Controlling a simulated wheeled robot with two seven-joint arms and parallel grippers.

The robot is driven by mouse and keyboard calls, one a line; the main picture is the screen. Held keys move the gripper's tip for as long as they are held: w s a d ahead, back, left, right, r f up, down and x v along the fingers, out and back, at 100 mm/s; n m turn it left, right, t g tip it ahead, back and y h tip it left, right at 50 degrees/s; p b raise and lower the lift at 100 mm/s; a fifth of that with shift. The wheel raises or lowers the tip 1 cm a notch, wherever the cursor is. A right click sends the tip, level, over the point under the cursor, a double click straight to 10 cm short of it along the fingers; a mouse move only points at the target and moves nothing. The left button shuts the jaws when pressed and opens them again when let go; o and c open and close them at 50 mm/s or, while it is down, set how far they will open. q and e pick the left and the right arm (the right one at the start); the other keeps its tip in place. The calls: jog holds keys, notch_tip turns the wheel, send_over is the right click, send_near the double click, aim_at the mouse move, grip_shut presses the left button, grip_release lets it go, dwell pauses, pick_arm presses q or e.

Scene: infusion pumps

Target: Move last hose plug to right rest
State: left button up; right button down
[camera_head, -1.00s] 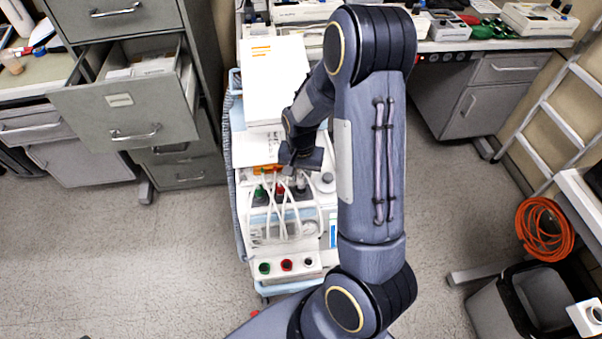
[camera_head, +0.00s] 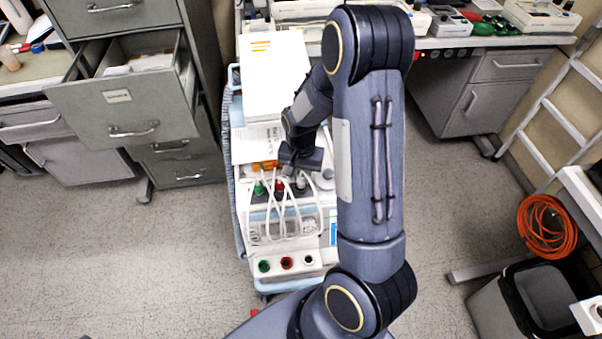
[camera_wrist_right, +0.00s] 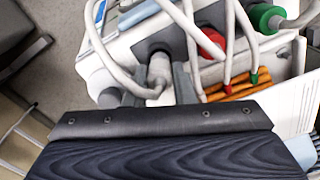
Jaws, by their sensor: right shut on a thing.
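My right gripper (camera_head: 300,172) is over the top of the pump cart, with its fingers (camera_wrist_right: 158,84) shut on the pale grey hose plug (camera_wrist_right: 160,70). This plug (camera_head: 300,183) sits at the dark grey right rest (camera_wrist_right: 163,42), the rightmost in the head view; how deep it is seated is unclear. The red plug (camera_head: 279,187) and the green plug (camera_head: 259,189) stand in their dark rests to its left. They also show in the wrist view, red (camera_wrist_right: 212,44) and green (camera_wrist_right: 266,18). White hoses loop from the plugs. My left gripper is out of view.
An open drawer (camera_head: 125,110) juts out at the left. A bin (camera_head: 540,300) and an orange hose coil (camera_head: 546,228) are at the right. Floor is clear either side.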

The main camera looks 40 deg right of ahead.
jog(key=shift+f+b, duration=0.6)
jog(key=shift+f, duration=0.2)
jog(key=c, duration=1.1)
grip_release()
jog(key=shift+r, duration=0.1)
jog(key=shift+r, duration=0.1)
notch_tip(320, 180, up, 7)
jog(key=shift+r, duration=0.4)
jog(key=s+a+r+n+t+y, duration=0.1)
jog(key=s+a+r+n+t, duration=0.1)
jog(key=s+a+r+n, duration=0.1)
jog(key=s+a+r+n+t+y, duration=0.1)
jog(key=s+a+r+n, duration=0.1)
jog(key=s+a+r, duration=0.3)
jog(key=s+a+r+n+t+y, duration=0.1)
jog(key=s+a+r+n+t, duration=0.1)
jog(key=s+a+r, duration=0.3)
jog(key=shift+s+a+n+t+y, duration=0.2)
jog(key=shift+s+n, duration=0.2)
jog(key=shift+s, duration=0.65)
jog(key=shift+s+a+n+t+y, duration=0.15)
jog(key=shift+s+n, duration=0.25)
jog(key=shift+s, duration=0.6)
